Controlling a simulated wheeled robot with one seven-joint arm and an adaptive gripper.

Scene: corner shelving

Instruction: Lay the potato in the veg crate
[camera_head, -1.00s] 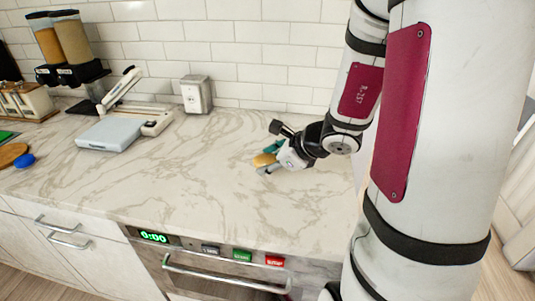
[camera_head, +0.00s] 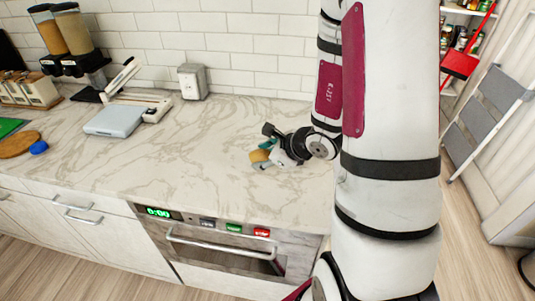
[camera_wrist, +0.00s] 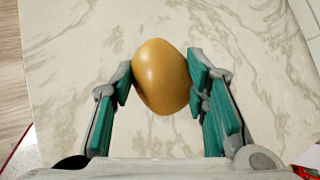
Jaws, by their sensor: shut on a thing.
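The potato (camera_wrist: 162,76) is a smooth yellow-brown oval between the two teal-padded fingers of my gripper (camera_wrist: 160,88) in the wrist view. My gripper is shut on it. In the head view, the potato (camera_head: 259,156) shows at the tip of my gripper (camera_head: 265,157), over the right part of the marble counter. How far it is above the counter is hard to tell. No veg crate is seen in either view.
The marble counter (camera_head: 185,150) is mostly bare around my gripper. A grey-blue flat appliance (camera_head: 113,119), grain dispensers (camera_head: 70,32) and a round board (camera_head: 18,145) stand left. An oven (camera_head: 220,246) is below. At right are a stepladder (camera_head: 485,115) and a shelf with jars (camera_head: 460,38).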

